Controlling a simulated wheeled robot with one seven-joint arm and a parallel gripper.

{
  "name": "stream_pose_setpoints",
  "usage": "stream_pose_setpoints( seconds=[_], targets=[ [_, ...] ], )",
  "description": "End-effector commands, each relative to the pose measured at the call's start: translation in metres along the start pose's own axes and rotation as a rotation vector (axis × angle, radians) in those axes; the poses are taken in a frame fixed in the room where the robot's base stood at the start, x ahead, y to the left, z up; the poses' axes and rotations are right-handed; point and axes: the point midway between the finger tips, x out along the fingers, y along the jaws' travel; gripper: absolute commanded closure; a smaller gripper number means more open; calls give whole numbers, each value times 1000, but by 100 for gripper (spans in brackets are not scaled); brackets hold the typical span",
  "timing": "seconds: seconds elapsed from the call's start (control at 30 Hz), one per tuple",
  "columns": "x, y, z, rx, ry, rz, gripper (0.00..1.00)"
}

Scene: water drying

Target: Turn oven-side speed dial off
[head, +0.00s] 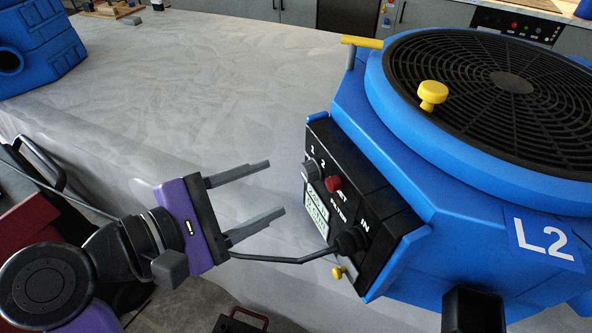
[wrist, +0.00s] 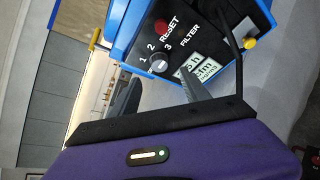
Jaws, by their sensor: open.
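The speed dial (head: 310,171) is a small grey knob beside the numbers 1 and 2 on the black control panel (head: 378,224) of the blue machine (head: 470,190) marked L2. In the wrist view the dial (wrist: 158,63) sits below the numbers 1, 2 and 3, near a red RESET button (wrist: 161,28). My gripper (head: 276,187) is open and empty, its two grey fingers pointing at the panel. In the head view it is left of the dial and apart from it. In the wrist view one finger overlaps the label below the dial.
A black cable (head: 300,260) runs from the panel's IN plug (head: 349,240) past my gripper. A yellow knob (head: 433,94) stands on the machine's black grille. Another blue machine (head: 38,45) is at upper left. The grey surface (head: 230,90) between is mostly clear.

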Motion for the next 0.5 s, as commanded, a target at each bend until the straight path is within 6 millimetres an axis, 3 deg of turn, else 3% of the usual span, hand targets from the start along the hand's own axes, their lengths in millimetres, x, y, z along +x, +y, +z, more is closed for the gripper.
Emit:
stream_pose_setpoints(
  seconds=[0.3,0.5],
  targets=[
    [48,2,4,-3,-4,-1,46],
    [66,2,2,-2,-2,1,46]
  ],
)
